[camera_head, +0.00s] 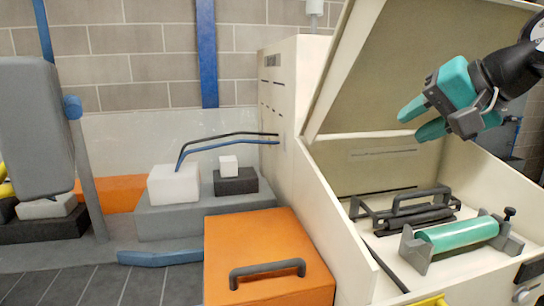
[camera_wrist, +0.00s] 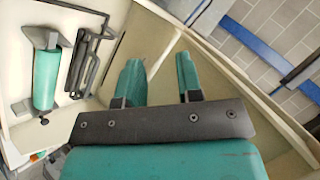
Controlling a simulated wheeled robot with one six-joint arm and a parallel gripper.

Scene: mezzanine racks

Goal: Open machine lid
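The cream machine (camera_head: 330,205) stands at the right of the head view. Its lid (camera_head: 375,75) is raised and tilted back, so the inside is exposed. A green roller (camera_head: 460,235) and a dark metal frame (camera_head: 415,210) lie inside; the roller also shows in the wrist view (camera_wrist: 45,80). My gripper (camera_head: 420,120), with teal fingers, is in front of the lid's inner face and above the machine's interior. In the wrist view its fingers (camera_wrist: 158,75) stand apart with nothing between them. I cannot tell whether the gripper touches the lid.
An orange box with a dark handle (camera_head: 265,260) stands left of the machine's front. Grey blocks (camera_head: 190,215) with white pieces sit behind it. A large grey panel on a post (camera_head: 40,130) is at far left. Dark tiled floor (camera_head: 80,285) shows at lower left.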

